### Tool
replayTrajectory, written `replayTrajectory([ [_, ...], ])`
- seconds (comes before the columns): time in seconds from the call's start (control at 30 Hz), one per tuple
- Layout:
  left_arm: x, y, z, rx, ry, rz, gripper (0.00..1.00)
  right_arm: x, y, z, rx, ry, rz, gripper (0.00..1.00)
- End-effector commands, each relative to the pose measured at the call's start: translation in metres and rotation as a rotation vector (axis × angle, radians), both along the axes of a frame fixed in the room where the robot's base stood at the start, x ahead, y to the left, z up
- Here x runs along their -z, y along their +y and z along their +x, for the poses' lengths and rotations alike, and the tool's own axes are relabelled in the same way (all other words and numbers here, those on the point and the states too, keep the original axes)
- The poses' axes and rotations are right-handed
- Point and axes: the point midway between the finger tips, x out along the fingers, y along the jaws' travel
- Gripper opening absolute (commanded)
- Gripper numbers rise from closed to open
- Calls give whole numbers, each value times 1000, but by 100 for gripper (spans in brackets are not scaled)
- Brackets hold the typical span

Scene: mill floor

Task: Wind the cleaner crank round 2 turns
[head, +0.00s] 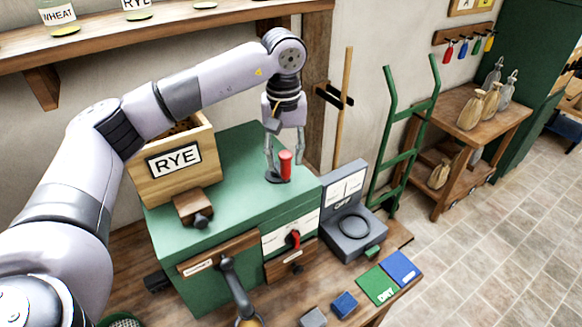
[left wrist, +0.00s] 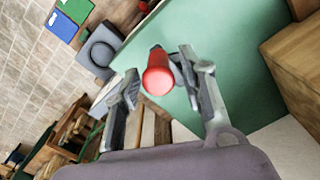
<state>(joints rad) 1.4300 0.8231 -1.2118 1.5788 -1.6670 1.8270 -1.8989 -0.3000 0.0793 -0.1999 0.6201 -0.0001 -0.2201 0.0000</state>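The cleaner crank's upright red handle (head: 285,165) stands on a dark base on top of the green machine (head: 235,190), near its right end. My left gripper (head: 284,168) points down over the handle, with one finger on each side. It looks open, with small gaps to the handle. In the left wrist view, the red handle (left wrist: 158,75) shows between the two fingertips of the left gripper (left wrist: 161,68). The crank's arm and pivot are mostly hidden. My right gripper is not in view.
A wooden RYE box (head: 175,160) stands on the machine at left. A shelf (head: 150,35) runs above.

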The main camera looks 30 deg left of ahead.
Motion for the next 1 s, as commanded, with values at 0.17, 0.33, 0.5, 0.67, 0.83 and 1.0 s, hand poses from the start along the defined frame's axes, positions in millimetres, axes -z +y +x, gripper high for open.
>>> replayTrajectory([
  [0.17, 0, 0, 0, 0, 0, 0, 50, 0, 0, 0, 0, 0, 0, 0],
  [0.33, -1, 0, 0, 0, -1, 0, 50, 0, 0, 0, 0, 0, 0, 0],
  [0.5, -4, 0, 0, 0, -1, 0, 50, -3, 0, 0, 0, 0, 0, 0],
  [0.67, -19, 0, 0, 0, -1, 0, 50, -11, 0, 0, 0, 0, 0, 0],
  [0.83, -36, 0, 0, 0, -3, -1, 50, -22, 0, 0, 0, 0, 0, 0],
  [1.0, -53, 0, 0, 1, -1, 0, 50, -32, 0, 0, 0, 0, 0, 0],
])
